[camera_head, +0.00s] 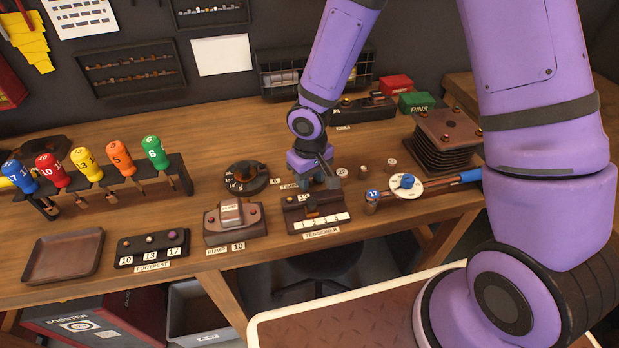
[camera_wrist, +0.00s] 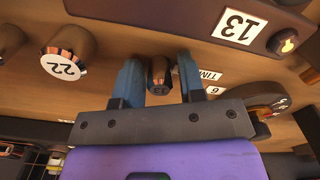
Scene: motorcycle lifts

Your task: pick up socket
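A small dark metal socket (camera_wrist: 158,72) stands on the bench between my two blue fingers in the wrist view. My gripper (camera_wrist: 159,80) is open around it, with a gap showing on the right side of the socket. In the head view my gripper (camera_head: 327,180) points down at the bench behind the tensioner block, and its fingers hide the socket there. A larger socket (camera_wrist: 75,40) with a "22" tag (camera_wrist: 62,66) stands to the left of my fingers in the wrist view.
The tensioner block (camera_head: 316,212) stands close in front of my gripper. Another socket (camera_head: 363,172) and a white disc tool (camera_head: 406,184) are to the right. A screwdriver rack (camera_head: 110,180) stands far left.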

